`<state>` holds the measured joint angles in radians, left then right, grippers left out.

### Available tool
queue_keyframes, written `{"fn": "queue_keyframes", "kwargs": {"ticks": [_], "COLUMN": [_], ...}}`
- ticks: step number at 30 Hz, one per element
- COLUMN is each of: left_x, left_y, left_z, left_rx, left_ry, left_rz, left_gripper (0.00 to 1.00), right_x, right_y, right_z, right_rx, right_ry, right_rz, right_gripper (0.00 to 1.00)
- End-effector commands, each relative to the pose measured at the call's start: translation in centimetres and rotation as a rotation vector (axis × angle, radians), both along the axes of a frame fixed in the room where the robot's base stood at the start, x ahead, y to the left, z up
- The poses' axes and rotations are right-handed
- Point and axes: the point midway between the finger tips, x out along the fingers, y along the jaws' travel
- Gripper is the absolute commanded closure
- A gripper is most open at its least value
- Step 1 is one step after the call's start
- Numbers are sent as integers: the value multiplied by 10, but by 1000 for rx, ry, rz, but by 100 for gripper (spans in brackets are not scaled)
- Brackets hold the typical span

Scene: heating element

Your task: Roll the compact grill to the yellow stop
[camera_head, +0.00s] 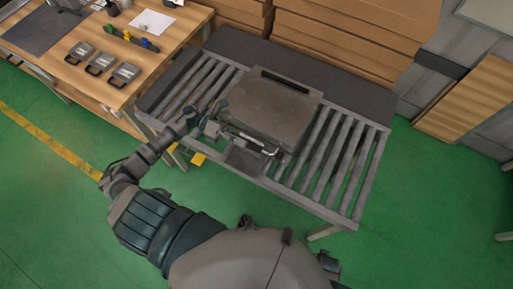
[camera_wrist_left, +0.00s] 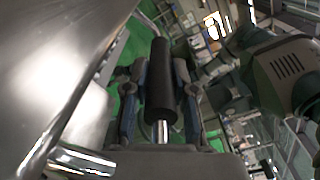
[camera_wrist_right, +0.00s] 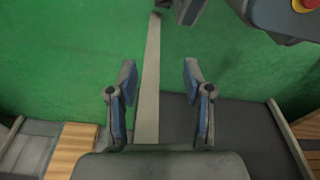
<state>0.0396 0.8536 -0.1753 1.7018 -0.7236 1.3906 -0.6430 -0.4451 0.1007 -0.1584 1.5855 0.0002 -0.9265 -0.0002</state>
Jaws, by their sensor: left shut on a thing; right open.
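The compact grill (camera_head: 268,105), a dark grey box with a flat lid, sits on the slatted roller table (camera_head: 342,165), near its middle. My left gripper (camera_head: 214,116) is at the grill's left near corner. In the left wrist view, my left gripper (camera_wrist_left: 160,90) is shut around a black cylindrical handle (camera_wrist_left: 160,75) on a metal rod; the grill's shiny side (camera_wrist_left: 50,60) fills the left. A yellow piece (camera_head: 198,159), possibly the stop, shows at the table's near left edge. My right gripper (camera_wrist_right: 158,82) is open and empty.
A wooden bench (camera_head: 85,50) at upper left holds small grills (camera_head: 125,72) and colored parts. Stacked wooden boards (camera_head: 350,30) stand behind the roller table. Bare slats lie left and right of the grill. Green floor (camera_head: 410,230) is open at right.

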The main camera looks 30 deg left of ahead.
Motion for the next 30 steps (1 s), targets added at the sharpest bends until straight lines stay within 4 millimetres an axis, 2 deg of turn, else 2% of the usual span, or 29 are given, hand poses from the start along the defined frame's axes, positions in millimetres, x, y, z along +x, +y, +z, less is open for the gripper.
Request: {"fn": "queue_keyframes", "kwargs": {"ticks": [1,6,13,14,15,17,26,30], "left_x": [0,0,-1,-1,-1,-1,-1,0], "left_y": [5,10,11,11,11,12,12,24], "left_z": [-7,-5,-4,-4,-5,-4,-2,-3], "left_rx": [10,10,9,9,9,7,4,7], "left_ry": [8,7,7,7,7,6,3,5], "left_rz": [4,3,1,1,1,1,0,1], "left_gripper": [100,100,100,72,62,50,50,50], "right_x": [2,6,6,6,6,6,6,6], "right_y": [0,0,0,0,0,1,1,1], "right_z": [2,11,12,12,12,12,12,12], "right_rx": [1,3,1,1,0,0,1,2], "right_ry": [-2,-5,-5,-5,-5,-5,-5,-6], "right_rz": [-1,-2,-2,-2,-2,-2,-2,-2], "right_gripper": [50,50,50,50,50,50,50,50]}}
